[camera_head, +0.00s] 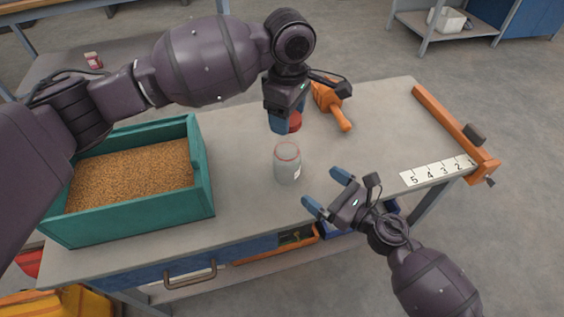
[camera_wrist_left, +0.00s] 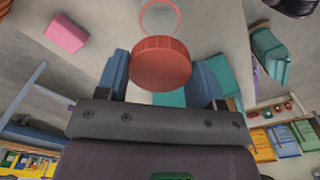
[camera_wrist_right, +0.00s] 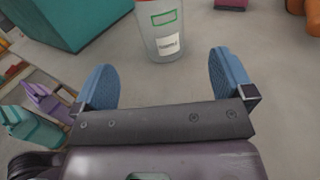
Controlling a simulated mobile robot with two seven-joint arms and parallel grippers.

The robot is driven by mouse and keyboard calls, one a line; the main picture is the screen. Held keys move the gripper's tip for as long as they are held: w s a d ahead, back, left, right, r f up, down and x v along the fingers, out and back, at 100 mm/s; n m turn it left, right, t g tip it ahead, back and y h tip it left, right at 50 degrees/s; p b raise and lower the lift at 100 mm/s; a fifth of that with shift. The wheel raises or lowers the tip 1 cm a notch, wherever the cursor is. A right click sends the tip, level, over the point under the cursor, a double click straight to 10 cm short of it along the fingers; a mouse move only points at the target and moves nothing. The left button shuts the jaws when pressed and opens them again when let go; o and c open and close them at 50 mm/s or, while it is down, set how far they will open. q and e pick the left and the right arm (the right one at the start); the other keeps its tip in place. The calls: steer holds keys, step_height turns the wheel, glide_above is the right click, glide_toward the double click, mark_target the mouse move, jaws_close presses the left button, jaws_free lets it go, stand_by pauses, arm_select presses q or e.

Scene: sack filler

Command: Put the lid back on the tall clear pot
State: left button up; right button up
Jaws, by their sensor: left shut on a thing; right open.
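The tall clear pot (camera_head: 288,166) stands upright and open on the table, with a thin red ring at its rim. It also shows in the right wrist view (camera_wrist_right: 163,28), with a white label. The red lid (camera_head: 295,121) is held in my left gripper (camera_head: 286,122), behind and above the pot. In the left wrist view the lid (camera_wrist_left: 160,63) sits between the two blue fingers, with the pot's rim (camera_wrist_left: 160,14) beyond it. My right gripper (camera_head: 326,193) is open and empty, in front and to the right of the pot, with the pot beyond its fingers.
A teal crate (camera_head: 208,170) of grain stands at the left. An orange tool (camera_head: 342,117) lies behind the pot, close to my left gripper. An orange rail (camera_head: 440,118) and a numbered strip (camera_head: 437,171) lie at the right. The tabletop between is clear.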

stand_by(0.3)
steer(key=x, duration=1.2)
steer(key=c, duration=1.4)
arm_select(q)
glide_above(287, 141)
steer(key=s, duration=0.2)
steer(key=shift+s+f, duration=0.2)
steer(key=shift+f, duration=2.3)
steer(key=shift+f, duration=0.9)
steer(key=shift+f, duration=0.55)
